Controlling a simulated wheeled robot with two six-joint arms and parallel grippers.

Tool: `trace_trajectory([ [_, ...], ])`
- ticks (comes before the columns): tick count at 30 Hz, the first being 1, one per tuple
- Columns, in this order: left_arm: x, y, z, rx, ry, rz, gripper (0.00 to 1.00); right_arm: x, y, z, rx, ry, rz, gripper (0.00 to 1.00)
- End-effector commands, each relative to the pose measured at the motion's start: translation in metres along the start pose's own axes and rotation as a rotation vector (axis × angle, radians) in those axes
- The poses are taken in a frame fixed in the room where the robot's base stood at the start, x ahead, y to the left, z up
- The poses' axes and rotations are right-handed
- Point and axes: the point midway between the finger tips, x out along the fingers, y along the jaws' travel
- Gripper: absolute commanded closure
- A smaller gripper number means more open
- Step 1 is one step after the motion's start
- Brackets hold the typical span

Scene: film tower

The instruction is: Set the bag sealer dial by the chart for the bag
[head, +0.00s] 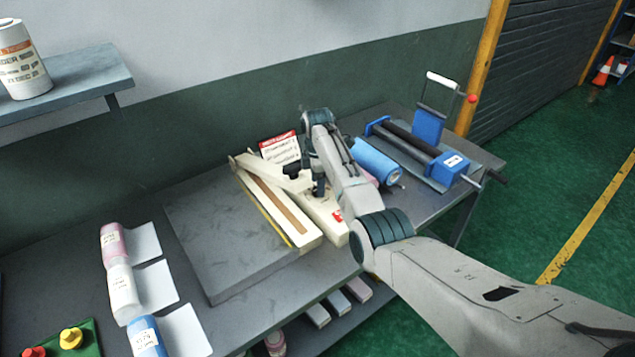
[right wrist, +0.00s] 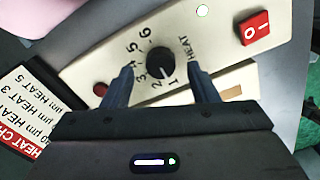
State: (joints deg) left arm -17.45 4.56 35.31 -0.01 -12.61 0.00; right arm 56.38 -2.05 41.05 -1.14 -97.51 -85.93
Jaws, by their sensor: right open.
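The cream bag sealer (head: 276,209) stands on the bench, its top face partly hidden by my right arm. In the right wrist view its black dial (right wrist: 160,62) has numbers 1 to 6 and the word HEAT around it. A pale mark on the dial appears to face the 1. My right gripper (right wrist: 162,88) is open, its fingers on either side of the dial; I cannot tell whether they touch it. The heat chart (head: 280,148) stands behind the sealer. In the right wrist view the chart (right wrist: 32,115) shows HEAT 3 and HEAT 5 lines, partly cut off.
A red switch (right wrist: 252,28) and a red lamp (right wrist: 100,88) sit on the sealer. Pink (head: 112,242), white (head: 122,288) and blue (head: 147,337) labelled rolls lie at left. A blue roll (head: 376,162) and blue-framed device (head: 428,150) occupy the right side.

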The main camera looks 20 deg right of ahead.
Motion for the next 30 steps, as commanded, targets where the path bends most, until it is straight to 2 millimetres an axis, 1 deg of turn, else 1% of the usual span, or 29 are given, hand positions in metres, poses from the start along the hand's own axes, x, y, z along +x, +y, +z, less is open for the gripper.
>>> trace_trajectory([
  [3, -0.003, -0.001, -0.006, 0.000, 0.006, -0.001, 0.64, 0.011, 0.000, 0.000, 0.001, 0.000, -0.001, 0.46],
  [6, -0.004, -0.001, -0.009, 0.000, 0.010, -0.001, 0.64, 0.017, 0.000, 0.000, 0.001, 0.000, 0.001, 0.46],
  [14, -0.003, -0.001, -0.009, 0.000, 0.011, -0.001, 0.64, 0.019, 0.000, 0.000, 0.001, 0.000, 0.001, 0.46],
  [15, -0.003, -0.001, -0.009, 0.000, 0.011, -0.001, 0.64, 0.019, 0.000, 0.000, 0.001, 0.000, 0.001, 0.50],
  [17, -0.003, -0.001, -0.009, 0.000, 0.011, -0.001, 0.64, 0.019, 0.000, 0.000, 0.001, 0.000, 0.001, 0.62],
  [21, -0.003, -0.001, -0.008, 0.000, 0.010, -0.001, 0.64, 0.019, 0.000, 0.000, 0.001, 0.000, 0.001, 0.90],
  [30, -0.007, -0.001, -0.007, 0.000, 0.009, -0.001, 0.64, 0.017, 0.000, 0.000, 0.032, 0.000, 0.001, 0.91],
])
